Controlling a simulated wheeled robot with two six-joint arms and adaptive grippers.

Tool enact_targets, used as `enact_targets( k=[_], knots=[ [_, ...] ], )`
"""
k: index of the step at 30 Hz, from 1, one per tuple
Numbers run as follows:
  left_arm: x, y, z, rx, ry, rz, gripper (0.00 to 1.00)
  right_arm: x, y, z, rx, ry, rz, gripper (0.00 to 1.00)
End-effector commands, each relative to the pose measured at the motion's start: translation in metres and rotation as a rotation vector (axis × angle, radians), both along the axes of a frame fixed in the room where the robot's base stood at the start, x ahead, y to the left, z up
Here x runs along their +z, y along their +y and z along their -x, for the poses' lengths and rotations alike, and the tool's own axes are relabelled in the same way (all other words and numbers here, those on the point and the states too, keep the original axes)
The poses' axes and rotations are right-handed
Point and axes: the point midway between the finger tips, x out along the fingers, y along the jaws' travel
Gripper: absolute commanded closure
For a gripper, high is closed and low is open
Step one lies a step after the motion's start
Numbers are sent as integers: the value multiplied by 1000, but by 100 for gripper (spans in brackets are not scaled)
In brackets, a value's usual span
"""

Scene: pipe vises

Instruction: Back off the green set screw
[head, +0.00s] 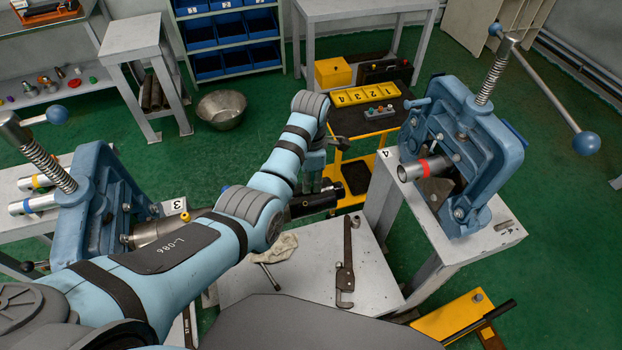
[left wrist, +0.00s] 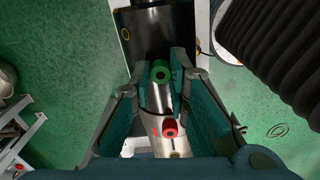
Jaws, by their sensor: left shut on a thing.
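In the left wrist view, the green set screw (left wrist: 160,73), a round green head with a dark socket, sits between the fingertips of my left gripper (left wrist: 161,78). The gripper is shut on it. A silver metal cylinder (left wrist: 158,98) runs below the green head, between the fingers. A red set screw (left wrist: 170,128) shows nearer the palm. In the head view, my left forearm hides the fingertips and the green screw. A metal pipe (head: 160,232) with a yellow screw (head: 185,217) sticks out of the left vise (head: 95,195). My right gripper is out of view.
A second blue vise (head: 468,150) holding a red-banded pipe (head: 415,170) stands on the right bench. A low white table (head: 375,265) holds a wrench (head: 345,262) and a rag (head: 275,248). A black-topped yellow cart (head: 352,122) stands behind. Green floor is open at far right.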

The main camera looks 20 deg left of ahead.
Motion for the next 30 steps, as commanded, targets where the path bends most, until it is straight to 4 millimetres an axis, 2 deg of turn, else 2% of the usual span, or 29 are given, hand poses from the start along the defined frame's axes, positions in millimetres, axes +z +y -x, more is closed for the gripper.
enact_targets(
  k=[15,30],
  knots=[
    [-4,-1,4,387,13,-2,100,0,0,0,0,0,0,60],
    [-4,-1,3,484,13,-1,100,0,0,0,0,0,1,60]
  ],
)
